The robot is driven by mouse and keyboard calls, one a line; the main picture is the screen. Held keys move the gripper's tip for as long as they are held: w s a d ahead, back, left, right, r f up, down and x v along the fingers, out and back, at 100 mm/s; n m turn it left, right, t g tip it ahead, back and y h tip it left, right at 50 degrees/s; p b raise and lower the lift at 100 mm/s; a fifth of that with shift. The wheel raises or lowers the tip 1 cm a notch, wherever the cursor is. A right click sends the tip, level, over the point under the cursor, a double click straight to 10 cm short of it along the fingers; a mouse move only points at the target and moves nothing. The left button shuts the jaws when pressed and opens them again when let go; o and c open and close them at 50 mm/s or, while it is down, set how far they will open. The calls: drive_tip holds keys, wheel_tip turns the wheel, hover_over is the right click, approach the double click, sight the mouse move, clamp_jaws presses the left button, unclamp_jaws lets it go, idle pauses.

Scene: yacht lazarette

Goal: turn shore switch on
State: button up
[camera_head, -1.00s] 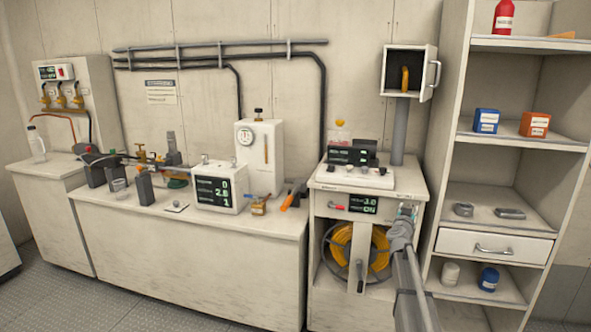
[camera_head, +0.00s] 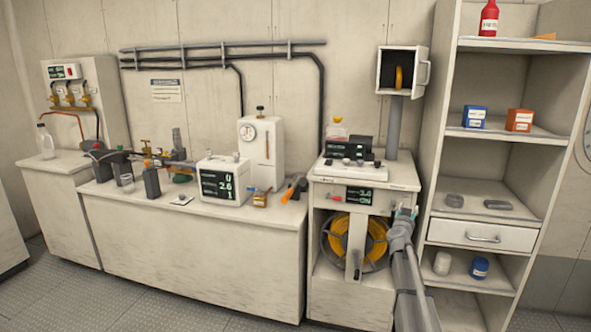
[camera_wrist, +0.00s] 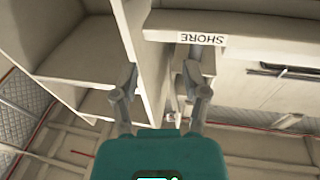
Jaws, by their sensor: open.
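A white label reading SHORE (camera_wrist: 203,38) appears upside down on a pale panel edge in the wrist view, ahead and right of my fingertips. I cannot make out the shore switch itself there. My gripper (camera_wrist: 160,72) is open, with nothing between its fingers. In the head view my gripper (camera_head: 405,213) is small and partly hidden by my arm, beside the right front of the reel cabinet (camera_head: 322,272). That cabinet has a red handle (camera_head: 335,198) and a display (camera_head: 360,196) that reads ON. An open-doored box (camera_head: 417,56) above holds a yellow-orange part (camera_head: 399,77).
A shelf unit (camera_head: 431,150) stands close to the right of my arm. A long bench (camera_head: 200,250) with instruments and bottles runs to the left. A yellow reel (camera_head: 340,240) sits inside the cabinet. The floor (camera_head: 160,312) before the bench is clear.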

drive_tip(key=s+a+f+n+g+y+b, duration=0.35)
drive_tip(key=s+a+f+y, duration=0.25)
drive_tip(key=s+a+f, duration=0.4)
drive_tip(key=s+a+f+n+g+y+b, duration=0.3)
drive_tip(key=s+a+f+y, duration=0.4)
drive_tip(key=a, duration=0.6)
drive_tip(key=s+f+g+h+b, duration=0.2)
drive_tip(key=s+f+g, duration=0.4)
drive_tip(key=s, duration=0.7)
drive_tip(key=s+f+g+h+b, duration=0.2)
drive_tip(key=s+f+g, duration=0.45)
drive_tip(key=s, duration=0.65)
wheel_tip(320, 180, up, 27)
drive_tip(key=t+p, duration=0.1)
drive_tip(key=p, duration=2.8)
drive_tip(key=shift+s+a+m+t, duration=0.2)
drive_tip(key=shift+a+m+t, duration=0.2)
drive_tip(key=shift+m, duration=0.05)
